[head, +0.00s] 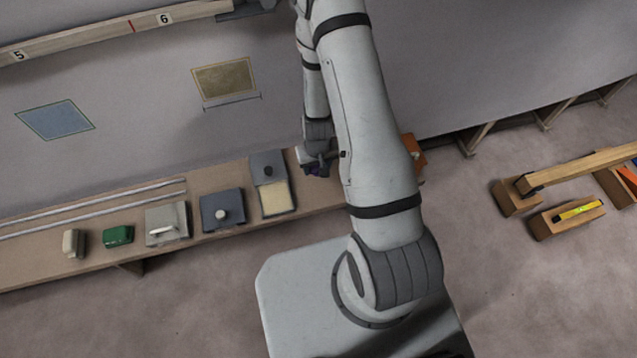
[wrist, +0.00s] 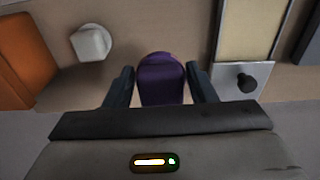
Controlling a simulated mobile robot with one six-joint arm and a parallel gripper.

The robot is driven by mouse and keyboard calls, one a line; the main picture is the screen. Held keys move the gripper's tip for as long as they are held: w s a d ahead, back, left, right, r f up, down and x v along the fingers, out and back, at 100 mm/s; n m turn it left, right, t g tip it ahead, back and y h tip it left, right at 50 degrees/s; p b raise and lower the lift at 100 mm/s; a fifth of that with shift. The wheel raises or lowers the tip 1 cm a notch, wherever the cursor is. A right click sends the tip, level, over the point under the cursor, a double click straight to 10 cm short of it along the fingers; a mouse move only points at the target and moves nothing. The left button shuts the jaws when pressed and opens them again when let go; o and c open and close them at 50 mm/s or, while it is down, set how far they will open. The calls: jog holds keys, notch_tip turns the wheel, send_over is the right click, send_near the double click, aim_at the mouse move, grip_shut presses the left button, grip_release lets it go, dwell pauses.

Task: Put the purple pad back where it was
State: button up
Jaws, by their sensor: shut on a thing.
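My gripper (head: 316,171) is over the bench shelf, to the right of the tray with the cream sheet in the head view. It is shut on the purple pad. The purple pad (wrist: 160,82) sits between the two dark fingers in the wrist view, and only a small dark purple part (head: 314,170) shows in the head view. Its underside is hidden, and I cannot tell whether it touches the shelf (wrist: 130,45).
In the wrist view a white pad (wrist: 91,42) and an orange box (wrist: 22,62) lie left, the knobbed tray (wrist: 228,78) right. The shelf also bears a knobbed dark box (head: 222,211), a handled grey block (head: 166,224), a green pad (head: 118,236) and a cream pad (head: 73,243).

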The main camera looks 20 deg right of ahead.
aim_at(318, 191)
jog(key=shift+s+a+r, duration=0.1)
jog(key=shift+s+r, duration=0.1)
jog(key=shift+s, duration=0.35)
jog(key=shift+s+f+g, duration=0.15)
jog(key=shift+f+g, duration=0.1)
jog(key=shift+g, duration=0.05)
notch_tip(318, 191, down, 10)
jog(key=b, duration=1)
jog(key=shift+r, duration=0.3)
jog(key=o, duration=0.9)
